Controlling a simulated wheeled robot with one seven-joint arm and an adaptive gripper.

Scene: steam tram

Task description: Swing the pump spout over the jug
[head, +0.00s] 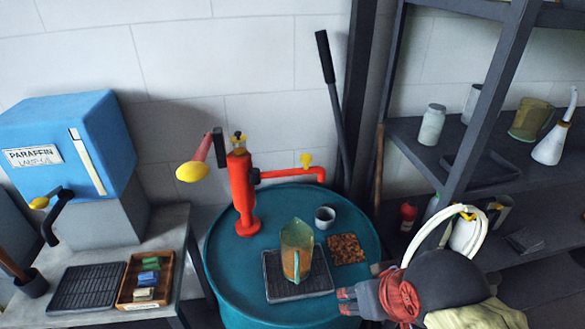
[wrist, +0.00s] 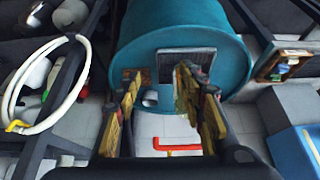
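The red pump (head: 241,190) stands upright on a teal drum. Its red spout (head: 290,173) reaches right, with a yellow knob and a downturned end; the spout also shows in the wrist view (wrist: 178,148). The clear jug (head: 297,252) with brownish contents stands on a dark grate, nearer the front than the spout, which is not over it. In the wrist view the jug (wrist: 180,92) is partly hidden by a finger. My gripper (head: 343,300) is at the drum's front right, right of the jug. The wrist view shows my gripper (wrist: 165,95) open, with nothing visibly held.
A small metal cup (head: 325,217) and a brown patch (head: 347,249) lie right of the jug on the drum (head: 225,278). A dark lever (head: 330,90) leans behind. Shelves (head: 480,165) stand at right; a blue paraffin tank (head: 70,140) and wooden tray (head: 125,292) are at left.

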